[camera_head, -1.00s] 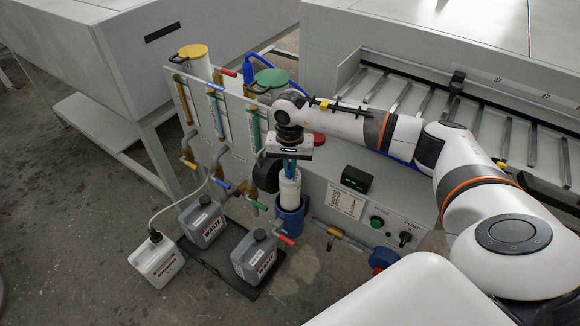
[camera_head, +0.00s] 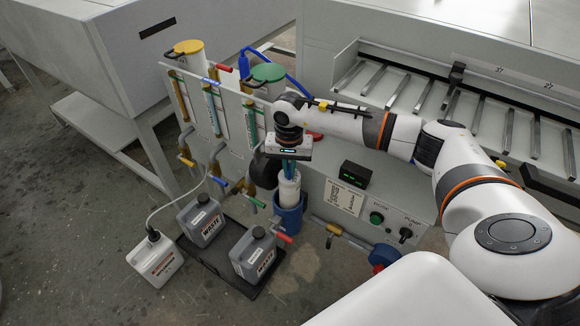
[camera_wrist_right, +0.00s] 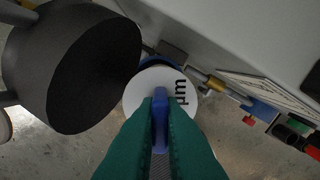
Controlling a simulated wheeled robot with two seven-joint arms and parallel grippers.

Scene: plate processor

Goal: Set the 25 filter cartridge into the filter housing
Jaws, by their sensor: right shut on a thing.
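My right gripper (camera_head: 289,167) is shut on the blue grip tab (camera_wrist_right: 160,118) on top of the white filter cartridge (camera_head: 289,188). In the right wrist view the cartridge's round white top (camera_wrist_right: 135,98) shows the letters "µm"; the number is hidden by the green fingers. The blue filter housing (camera_head: 291,219) stands directly below the cartridge in the head view. The cartridge looks upright, its lower end at or inside the housing's mouth; how deep it sits cannot be told. A blue rim (camera_wrist_right: 152,62) shows behind the cartridge top. My left gripper is not in view.
A dark round part (camera_wrist_right: 75,65) lies close beside the cartridge. Grey waste bottles (camera_head: 253,254) stand on a black tray left of the housing, with a white bottle (camera_head: 156,259) on the floor. A control panel (camera_head: 392,222) with knobs is to the right; pipes and valves surround the housing.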

